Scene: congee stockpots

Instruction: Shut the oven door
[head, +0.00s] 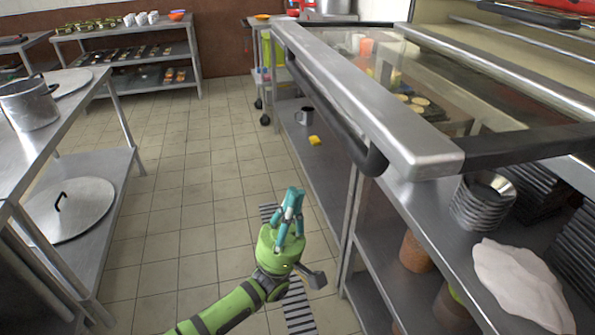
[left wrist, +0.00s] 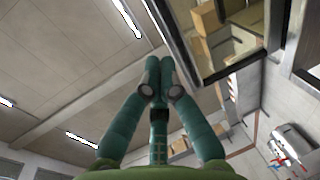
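The oven door (head: 382,101) is a steel frame around a glass pane, at the right of the head view. It lies tilted open, jutting over the aisle and the lower shelves. Its dark bar handle (head: 331,106) runs along the aisle side. My left gripper (head: 292,193), green with teal fingers, is in the aisle below and left of the handle, apart from the door. Its teal fingers fill the middle of the left wrist view (left wrist: 158,78) with nothing seen between them. My right gripper is not in view.
Metal bowls (head: 476,203) and a white cloth (head: 520,285) lie on the counter near the door. A steel table (head: 75,88) with a pot (head: 28,103) stands at the left. The tiled floor (head: 200,180) between is clear.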

